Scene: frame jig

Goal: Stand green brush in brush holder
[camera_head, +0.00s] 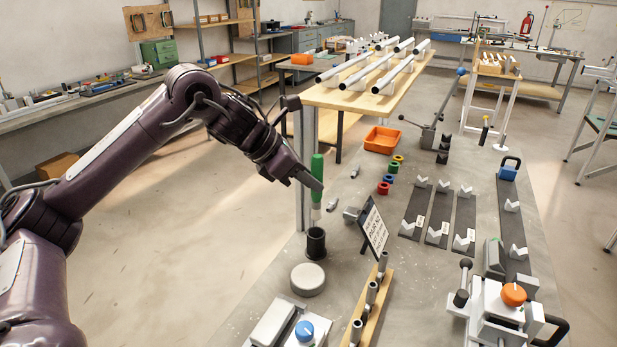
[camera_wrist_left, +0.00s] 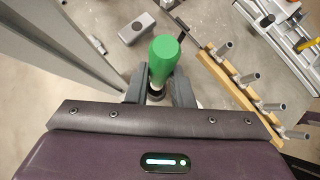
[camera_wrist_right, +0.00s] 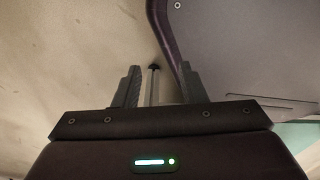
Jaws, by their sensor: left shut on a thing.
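The green brush (camera_head: 317,172) is upright with its green handle on top, in the head view. My left gripper (camera_head: 311,182) is shut on the handle, which also shows end-on between the fingers in the left wrist view (camera_wrist_left: 163,60). The black cylindrical brush holder (camera_head: 315,245) stands on the bench directly below the brush in the head view. The brush's pale lower part reaches down close to the holder's mouth; I cannot tell whether its tip is inside. My right gripper (camera_wrist_right: 160,88) shows only in the right wrist view, open, with nothing gripped.
A round grey disc (camera_head: 308,279) lies in front of the holder. A small sign (camera_head: 374,229) and a wooden rack with metal pegs (camera_head: 368,306) stand to the right. Coloured rings (camera_head: 388,179) and an orange bin (camera_head: 382,140) lie farther back.

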